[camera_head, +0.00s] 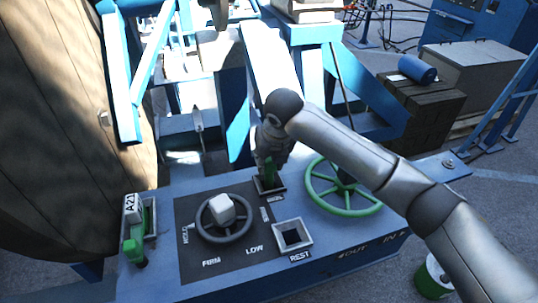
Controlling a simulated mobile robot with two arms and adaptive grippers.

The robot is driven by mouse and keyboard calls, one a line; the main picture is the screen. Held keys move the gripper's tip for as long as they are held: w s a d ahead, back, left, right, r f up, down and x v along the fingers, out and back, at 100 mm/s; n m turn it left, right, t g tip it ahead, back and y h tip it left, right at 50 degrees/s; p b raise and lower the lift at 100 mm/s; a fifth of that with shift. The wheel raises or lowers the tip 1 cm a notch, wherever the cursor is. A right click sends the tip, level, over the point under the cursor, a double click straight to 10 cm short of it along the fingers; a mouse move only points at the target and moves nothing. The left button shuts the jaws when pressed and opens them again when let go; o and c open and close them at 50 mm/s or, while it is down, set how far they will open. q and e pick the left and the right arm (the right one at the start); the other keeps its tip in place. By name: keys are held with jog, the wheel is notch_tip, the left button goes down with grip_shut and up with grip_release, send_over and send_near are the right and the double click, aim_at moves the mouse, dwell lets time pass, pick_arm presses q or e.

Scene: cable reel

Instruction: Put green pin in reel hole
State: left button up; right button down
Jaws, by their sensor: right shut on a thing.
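My right gripper (268,160) reaches down over the blue console and is shut on a green piece (268,182), which shows just below the fingers at a square grey-rimmed socket. Whether this piece is seated in the socket or just above it I cannot tell. Another green piece (134,245), with a handle and a tag marked A21, is at a slot on the console's left side. The large wooden reel (60,110) fills the left. A small pale spot (104,118) shows on its face; I cannot tell if it is a hole. My left gripper is out of view.
A dark knob wheel (224,218) with a pale centre sits on the console panel. An empty square socket (292,235) is marked REST. A green handwheel (343,190) stands close under my right arm. Blue frame bars (120,75) stand beside the reel.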

aim_at(269, 171)
jog(key=shift+f+b, duration=1.9)
jog(key=shift+f, duration=0.05)
jog(key=shift+b, duration=0.35)
jog(key=c, duration=1)
grip_release()
jog(key=shift+s, duration=0.1)
jog(key=shift+o, duration=0.2)
jog(key=v, duration=1.2)
